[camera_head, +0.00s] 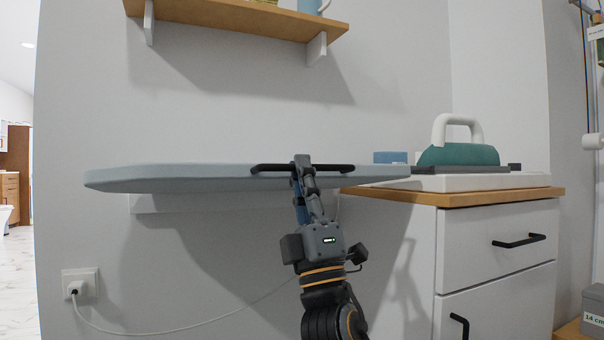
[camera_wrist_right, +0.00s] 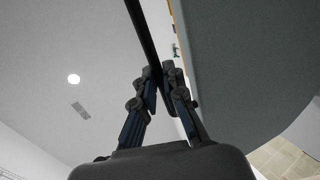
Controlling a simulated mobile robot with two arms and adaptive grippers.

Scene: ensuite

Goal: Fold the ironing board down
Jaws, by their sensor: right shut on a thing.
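The ironing board (camera_head: 165,178) is grey-blue and stands out level from the wall, left of the white cabinet. A black bar handle (camera_head: 270,170) runs along its front edge. My right gripper (camera_head: 302,165) is at this handle and shut on it, with my arm coming up from below. In the right wrist view the fingers (camera_wrist_right: 158,75) close around the dark bar (camera_wrist_right: 143,30), beside the broad grey board (camera_wrist_right: 240,70). My left gripper is in neither view.
A white cabinet (camera_head: 480,238) with a wooden top stands at the right, carrying a teal iron (camera_head: 458,155) and a blue block (camera_head: 390,157). A wooden shelf (camera_head: 230,15) hangs above. A white cord (camera_head: 190,331) runs from a wall socket (camera_head: 80,285) below the board.

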